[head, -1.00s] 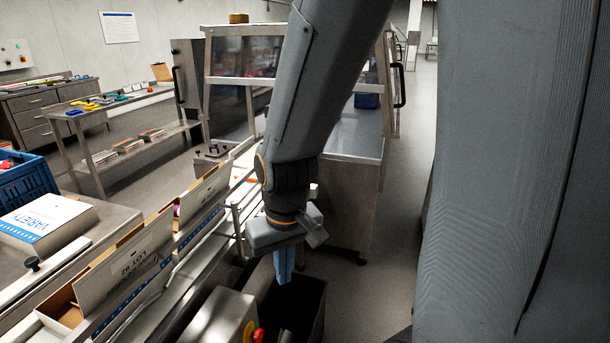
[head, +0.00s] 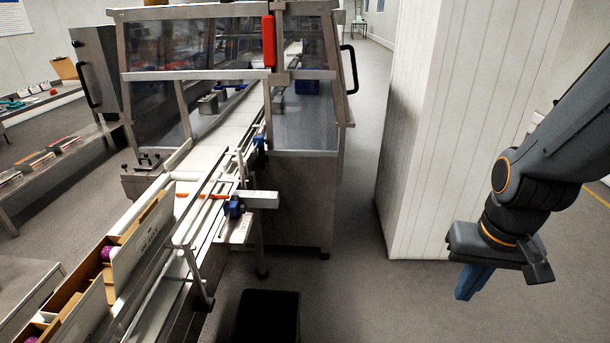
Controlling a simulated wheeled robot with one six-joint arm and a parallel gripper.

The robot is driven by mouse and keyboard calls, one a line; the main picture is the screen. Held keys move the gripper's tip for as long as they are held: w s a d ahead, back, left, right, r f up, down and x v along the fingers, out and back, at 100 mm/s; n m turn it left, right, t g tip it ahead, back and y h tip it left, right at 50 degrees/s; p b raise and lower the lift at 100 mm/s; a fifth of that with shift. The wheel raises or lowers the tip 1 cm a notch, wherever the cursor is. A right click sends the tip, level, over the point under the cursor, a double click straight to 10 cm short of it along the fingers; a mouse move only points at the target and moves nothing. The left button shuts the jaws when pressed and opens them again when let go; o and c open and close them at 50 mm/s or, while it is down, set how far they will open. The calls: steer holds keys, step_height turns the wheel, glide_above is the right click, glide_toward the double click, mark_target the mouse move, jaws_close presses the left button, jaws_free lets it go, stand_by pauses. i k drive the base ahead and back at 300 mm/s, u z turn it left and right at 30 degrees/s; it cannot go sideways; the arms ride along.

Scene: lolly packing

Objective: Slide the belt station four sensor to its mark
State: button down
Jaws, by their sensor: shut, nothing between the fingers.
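A belt (head: 205,158) runs from the lower left into a glazed machine. On its right rail is a blue clamp (head: 233,208) with a pale box-shaped body (head: 260,199) sticking out to the right; it looks like a sensor. A red-orange strip (head: 203,196) lies across the belt beside it. A second blue clamp (head: 259,143) sits farther up the rail. No station number or mark is readable. My gripper (head: 470,283) hangs over open floor at the right, well away from the belt, its blue fingers pointing down, shut and empty.
A dark bin (head: 267,318) is at the bottom. Floor between is clear.

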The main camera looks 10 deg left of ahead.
mark_target(233, 206)
steer(key=z, duration=0.35)
steer(key=i, duration=2.3)
steer(key=u, duration=3.2)
steer(key=i, duration=0.5)
steer(key=u, duration=0.1)
